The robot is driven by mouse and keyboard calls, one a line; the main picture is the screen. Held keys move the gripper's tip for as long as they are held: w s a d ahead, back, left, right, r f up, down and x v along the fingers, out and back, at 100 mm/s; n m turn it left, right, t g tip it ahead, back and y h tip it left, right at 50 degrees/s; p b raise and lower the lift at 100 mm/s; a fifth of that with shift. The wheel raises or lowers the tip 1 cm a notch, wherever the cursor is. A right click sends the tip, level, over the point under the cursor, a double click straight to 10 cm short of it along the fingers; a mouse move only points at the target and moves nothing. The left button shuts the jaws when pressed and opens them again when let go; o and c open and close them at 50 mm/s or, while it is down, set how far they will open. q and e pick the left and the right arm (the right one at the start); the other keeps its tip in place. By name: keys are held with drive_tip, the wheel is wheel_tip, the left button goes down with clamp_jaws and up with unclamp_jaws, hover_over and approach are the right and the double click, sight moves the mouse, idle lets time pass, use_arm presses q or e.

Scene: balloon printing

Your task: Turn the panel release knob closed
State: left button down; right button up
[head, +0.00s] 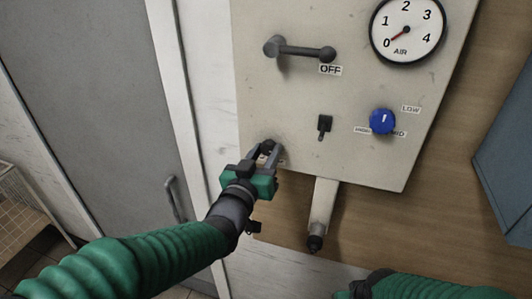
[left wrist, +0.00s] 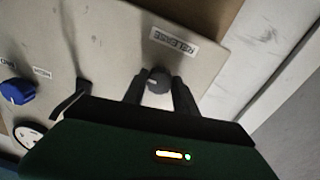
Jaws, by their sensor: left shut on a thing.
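The panel (head: 350,110) is a pale, worn plate on the wall. The release knob (left wrist: 158,80) is small, dark and round, beside the "RELEASE" label (left wrist: 174,43) in the left wrist view. In the head view the knob is at the panel's lower left corner, mostly hidden by my left gripper (head: 268,153). The left gripper also shows in the left wrist view (left wrist: 160,90), its two fingers on either side of the knob, shut on it. The right arm (head: 425,287) shows only in part at the bottom right; its gripper is not visible.
The panel also carries a lever handle (head: 300,50) marked "OFF", an air gauge (head: 407,30) reading near 0, a small black switch (head: 324,124) and a blue knob (head: 383,121). A nozzle (head: 320,215) hangs below. A grey door (head: 110,90) is at left, a blue box (head: 510,150) at right.

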use_arm(q)
drive_tip(key=shift+f, duration=0.1)
drive_tip(key=shift+f+n+b, duration=0.2)
drive_tip(key=shift+n+b, duration=0.8)
drive_tip(key=shift+b, duration=0.15)
drive_tip(key=n+b, duration=0.2)
drive_tip(key=shift+n, duration=0.3)
drive_tip(key=n+b, duration=0.4)
drive_tip(key=shift+d+f+n, duration=0.1)
drive_tip(key=shift+n, duration=0.2)
drive_tip(key=n+b, duration=0.7)
drive_tip(key=shift+b, duration=0.35)
drive_tip(key=shift+r+n+y+b, duration=0.2)
drive_tip(key=shift+n+y+b, duration=0.1)
drive_tip(key=shift+n+b, duration=0.7)
drive_tip(key=shift+r, duration=0.1)
